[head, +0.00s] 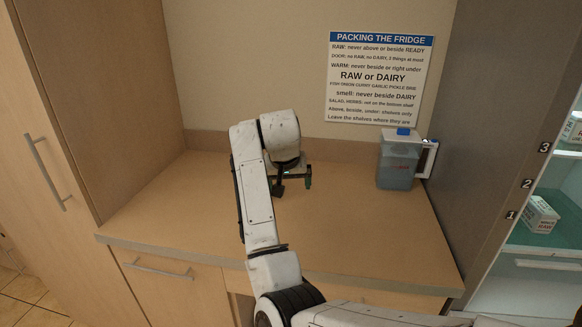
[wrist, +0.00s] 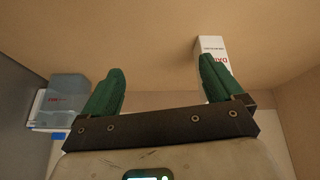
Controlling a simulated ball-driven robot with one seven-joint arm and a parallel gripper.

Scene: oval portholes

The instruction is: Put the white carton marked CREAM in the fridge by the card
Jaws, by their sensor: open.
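A white carton (wrist: 213,50) with red lettering stands on the counter in the wrist view, partly behind one green finger; the lettering looks like part of DAIRY, and I cannot read CREAM on it. In the head view my arm seems to hide it. My gripper (wrist: 160,68) is open with nothing between its fingers; in the head view it is low over the counter (head: 170,215). The rule card (head: 380,78), headed PACKING THE FRIDGE, hangs on the back wall. The fridge (head: 530,240) is open at the right, with levels numbered 1, 2 and 3.
A jug with a blue lid (head: 400,160) stands at the counter's back right, beside the fridge's side wall (head: 475,120). One labelled box (head: 541,214) sits inside the fridge, and another item (head: 571,130) shows higher up. A tall cabinet (head: 110,90) bounds the left; the counter's front left is clear.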

